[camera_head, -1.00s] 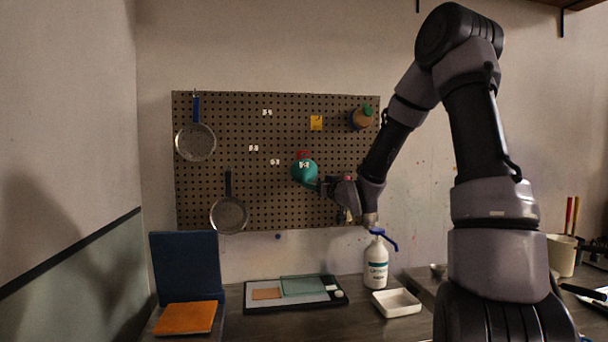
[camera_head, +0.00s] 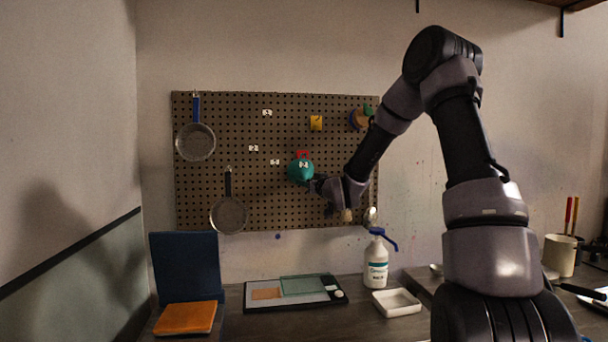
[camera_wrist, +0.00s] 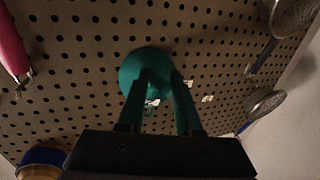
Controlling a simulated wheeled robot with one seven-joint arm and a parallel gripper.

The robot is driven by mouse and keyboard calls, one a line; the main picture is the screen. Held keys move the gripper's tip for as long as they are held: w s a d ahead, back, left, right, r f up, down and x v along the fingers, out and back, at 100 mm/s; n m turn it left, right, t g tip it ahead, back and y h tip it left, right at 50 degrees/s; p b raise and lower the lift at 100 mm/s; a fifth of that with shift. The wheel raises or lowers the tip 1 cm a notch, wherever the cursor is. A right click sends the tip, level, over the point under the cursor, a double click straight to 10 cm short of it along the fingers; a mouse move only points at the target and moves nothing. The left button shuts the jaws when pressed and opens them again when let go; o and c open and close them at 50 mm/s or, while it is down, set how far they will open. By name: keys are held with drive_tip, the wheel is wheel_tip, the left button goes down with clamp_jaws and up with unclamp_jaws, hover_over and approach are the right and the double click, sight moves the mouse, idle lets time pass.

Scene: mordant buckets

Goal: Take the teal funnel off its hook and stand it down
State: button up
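The teal funnel (camera_head: 300,172) is against the pegboard, just below a small red piece (camera_head: 302,154). The hook itself cannot be made out. My gripper (camera_head: 316,184) is at the funnel's lower right side, touching it or very near. In the wrist view the round teal funnel (camera_wrist: 146,66) lies at the fingertips, partly covered by them. The two fingers of my gripper (camera_wrist: 162,78) stand apart, with pegboard and a white tag showing between them. Whether they bear on the funnel cannot be told.
Two pans (camera_head: 195,142) hang left on the pegboard (camera_head: 250,210). Bare counter shows at the front.

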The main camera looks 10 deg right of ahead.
clamp_jaws()
drive_tip(key=shift+r, duration=0.2)
drive_tip(key=shift+r, duration=0.35)
idle(0.4)
drive_tip(key=s, duration=0.7)
drive_tip(key=shift+s, duration=0.3)
idle(0.7)
